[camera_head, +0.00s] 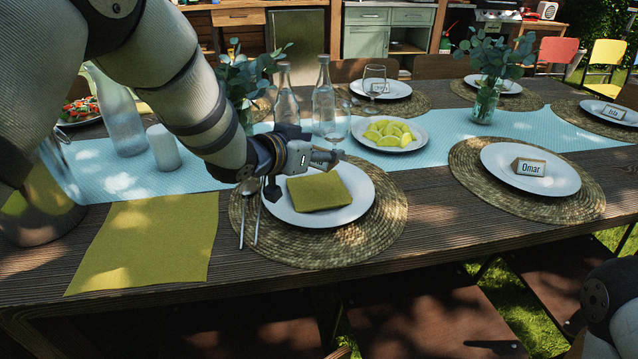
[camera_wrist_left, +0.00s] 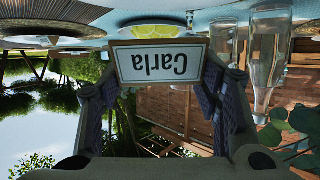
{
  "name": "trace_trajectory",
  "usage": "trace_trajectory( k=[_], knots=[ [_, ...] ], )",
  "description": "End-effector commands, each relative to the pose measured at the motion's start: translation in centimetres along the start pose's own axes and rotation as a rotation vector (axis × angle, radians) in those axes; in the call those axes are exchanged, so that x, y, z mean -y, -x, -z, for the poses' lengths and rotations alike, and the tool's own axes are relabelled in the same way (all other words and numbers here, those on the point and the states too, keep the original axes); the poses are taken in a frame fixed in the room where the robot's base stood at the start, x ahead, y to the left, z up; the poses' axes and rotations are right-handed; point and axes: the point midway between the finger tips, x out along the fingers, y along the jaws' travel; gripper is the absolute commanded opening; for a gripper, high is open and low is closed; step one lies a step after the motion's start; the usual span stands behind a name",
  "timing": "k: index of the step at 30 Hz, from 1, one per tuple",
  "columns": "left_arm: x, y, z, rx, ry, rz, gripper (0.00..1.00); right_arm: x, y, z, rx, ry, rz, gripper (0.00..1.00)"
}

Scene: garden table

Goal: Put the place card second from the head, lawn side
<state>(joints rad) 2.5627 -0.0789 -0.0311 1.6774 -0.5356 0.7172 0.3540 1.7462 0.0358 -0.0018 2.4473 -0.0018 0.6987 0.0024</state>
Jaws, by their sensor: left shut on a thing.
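My left gripper (camera_head: 326,159) is over the far edge of a white plate (camera_head: 362,209) at the near left setting. In the left wrist view it is shut on a place card (camera_wrist_left: 163,63) reading "Carla", which appears upside down there. In the head view the card cannot be made out. The plate bears a folded olive napkin (camera_head: 319,191) and sits on a round woven mat (camera_head: 392,221). A place card reading "Omar" (camera_head: 529,167) stands on the plate to the right. Another card (camera_head: 613,112) stands at the far right. My right gripper is out of view.
A stemmed glass (camera_head: 374,78) and a eucalyptus vase (camera_head: 484,104) stand farther back. A flat olive cloth (camera_head: 150,241) lies left. Bare wood (camera_head: 435,232) shows between the near mats.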

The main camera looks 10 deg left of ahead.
Motion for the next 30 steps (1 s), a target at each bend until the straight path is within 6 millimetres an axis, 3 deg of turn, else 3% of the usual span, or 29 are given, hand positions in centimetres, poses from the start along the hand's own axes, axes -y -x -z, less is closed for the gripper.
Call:
trace_trajectory(
  k=[1, 10, 20, 21, 23, 30],
  knots=[
    [0.0, -0.6, -1.4, 0.006, 0.0, -0.001, 0.3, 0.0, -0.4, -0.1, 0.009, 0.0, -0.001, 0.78],
    [-0.1, -2.3, -5.6, 0.003, 0.001, -0.001, 0.3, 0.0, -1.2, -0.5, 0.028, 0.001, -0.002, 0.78],
    [-0.1, -2.4, -5.9, -0.002, 0.0, 0.0, 0.3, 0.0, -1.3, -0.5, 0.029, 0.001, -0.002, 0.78],
    [-0.1, -2.4, -5.9, -0.002, -0.001, 0.0, 0.64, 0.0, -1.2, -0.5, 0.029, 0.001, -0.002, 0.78],
    [-0.1, -2.4, -5.9, -0.002, -0.001, 0.0, 0.77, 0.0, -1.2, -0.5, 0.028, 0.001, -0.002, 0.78],
    [-0.1, -2.4, -5.8, -0.002, 0.0, 0.0, 0.77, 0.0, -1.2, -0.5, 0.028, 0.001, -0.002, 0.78]
  ],
)
